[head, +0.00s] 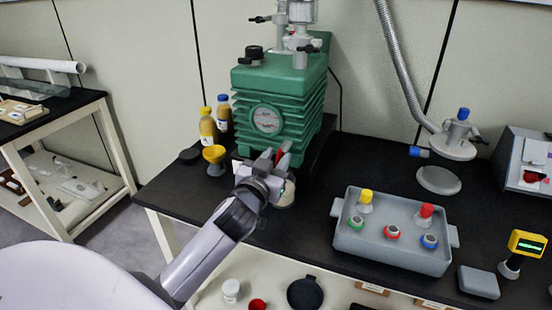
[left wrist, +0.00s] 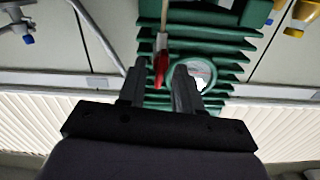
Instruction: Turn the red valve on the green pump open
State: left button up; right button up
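The green pump (head: 278,95) stands on the black bench with its ribbed front and round gauge facing me. The red valve (head: 284,149) is low on the pump's front, partly hidden behind my left gripper (head: 266,160). In the left wrist view the red valve handle (left wrist: 160,68) hangs below a pale stem, between the two fingers of my left gripper (left wrist: 158,78). The fingers are apart, with gaps showing on both sides of the handle. They seem to be open around it without gripping it. My right gripper is not in view.
A grey tray (head: 385,250) with several coloured-capped vessels is to the right. A metal hose (head: 400,75) hangs behind. Bare bench lies between pump and tray.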

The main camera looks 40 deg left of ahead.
pick_arm(q)
jog(key=shift+w, duration=0.1)
grip_shut()
jog(key=shift+n, duration=0.8)
grip_release()
